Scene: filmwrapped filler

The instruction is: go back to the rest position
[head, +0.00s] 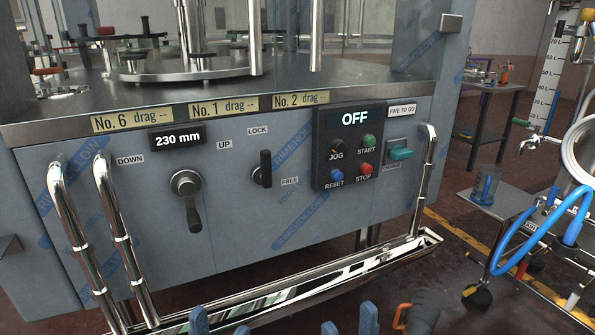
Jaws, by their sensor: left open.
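The blue fingertips of my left gripper (220,325) show at the bottom edge, left of centre, spread apart with nothing seen between them. The blue fingertips of my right gripper (349,323) show at the bottom edge, right of centre, also apart with nothing seen between them. Both gripper bodies are cut off by the frame. Both grippers are low in front of the machine's grey panel (230,230), near its shiny bottom trough (290,290).
An orange and dark grey object (425,312) is at bottom right. A cart with blue hose (540,220) stands at right.

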